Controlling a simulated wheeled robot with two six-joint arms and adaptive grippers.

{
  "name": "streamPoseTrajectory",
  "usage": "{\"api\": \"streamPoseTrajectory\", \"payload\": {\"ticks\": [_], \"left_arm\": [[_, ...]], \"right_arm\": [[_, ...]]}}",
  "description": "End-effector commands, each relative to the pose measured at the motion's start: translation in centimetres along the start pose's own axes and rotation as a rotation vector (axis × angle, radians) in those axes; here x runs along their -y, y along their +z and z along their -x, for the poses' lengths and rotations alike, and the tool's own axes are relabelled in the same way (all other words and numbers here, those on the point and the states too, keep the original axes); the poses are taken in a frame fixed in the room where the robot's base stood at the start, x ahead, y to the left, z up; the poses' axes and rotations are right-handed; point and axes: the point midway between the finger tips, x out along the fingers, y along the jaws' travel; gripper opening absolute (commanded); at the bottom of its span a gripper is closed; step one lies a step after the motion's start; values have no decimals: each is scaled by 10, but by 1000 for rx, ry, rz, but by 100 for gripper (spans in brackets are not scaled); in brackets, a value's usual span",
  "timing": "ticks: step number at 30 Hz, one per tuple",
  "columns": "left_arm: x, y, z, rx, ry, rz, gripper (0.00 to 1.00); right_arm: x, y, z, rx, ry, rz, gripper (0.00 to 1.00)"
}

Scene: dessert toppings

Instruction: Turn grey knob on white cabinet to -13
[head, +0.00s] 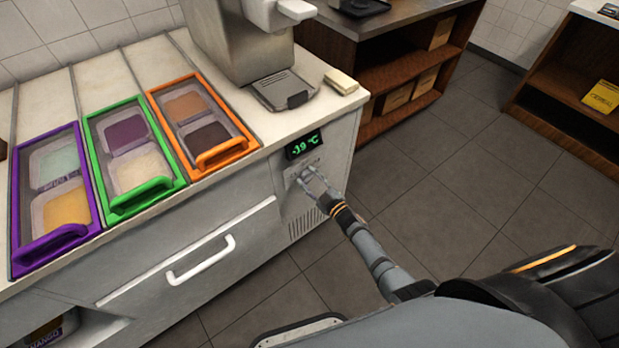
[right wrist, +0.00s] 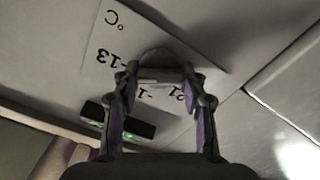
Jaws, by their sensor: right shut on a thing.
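The white cabinet (head: 265,205) stands at the left and centre, with a dark display (head: 304,145) that reads -19 °C in green. My right gripper (head: 309,181) is at the control panel just below the display, shut on the grey knob. In the right wrist view the grey knob (right wrist: 157,58) sits between the fingers of my right gripper (right wrist: 163,80). Behind it is a pale scale plate (right wrist: 103,42), upside down, with °C, -13 and other numbers partly covered by the fingers. The knob's pointer is hard to make out. My left gripper is not in view.
Purple (head: 52,250), green (head: 148,198) and orange (head: 222,153) framed topping bins are set in the cabinet top. A white drawer handle (head: 200,262) juts out left of the knob. A grey machine (head: 240,45) stands above. Open floor lies to the right.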

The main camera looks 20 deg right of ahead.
Motion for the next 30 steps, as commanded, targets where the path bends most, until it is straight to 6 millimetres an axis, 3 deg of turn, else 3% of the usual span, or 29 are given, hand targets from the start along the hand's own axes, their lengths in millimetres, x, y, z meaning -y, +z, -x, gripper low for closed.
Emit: {"api": "streamPoseTrajectory", "payload": {"ticks": [17,18,21,23,30], "left_arm": [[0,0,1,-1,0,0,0],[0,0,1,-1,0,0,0],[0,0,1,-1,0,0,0],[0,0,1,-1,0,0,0],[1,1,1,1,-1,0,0]], "right_arm": [[1,1,1,3,-1,-30,11],[1,1,1,3,-1,-30,47],[1,1,1,3,-1,-30,60],[0,1,1,2,-1,-29,66],[0,0,0,1,0,-28,66]]}}
